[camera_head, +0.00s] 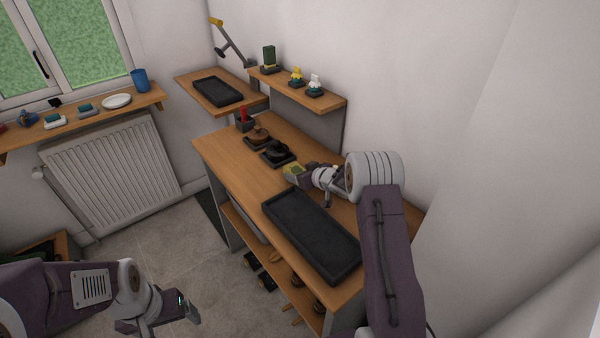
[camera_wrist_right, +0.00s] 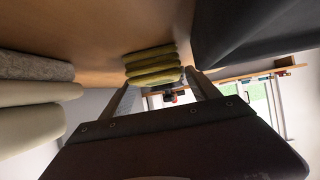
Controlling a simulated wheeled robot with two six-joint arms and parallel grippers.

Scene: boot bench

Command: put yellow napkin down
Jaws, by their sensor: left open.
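The yellow napkin (camera_head: 294,171) is folded and is at the bench top, near the wall and beyond the large black tray (camera_head: 310,235). In the right wrist view the napkin (camera_wrist_right: 152,65) shows as several olive-yellow folds between the fingertips. My right gripper (camera_wrist_right: 160,78) has a finger close against each side of it and appears shut on it. The napkin looks at or very near the wood; I cannot tell if it bears on it. My left gripper (camera_head: 188,310) is open and empty, low over the floor, away from the bench.
A stack of grey and white folds (camera_wrist_right: 35,95) is beside my right gripper. Dark stands (camera_head: 277,153) and a red item (camera_head: 243,119) are further along the bench. A wall shelf (camera_head: 325,98) holds small figures. Bare wood (camera_head: 235,155) lies along the bench's left side.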

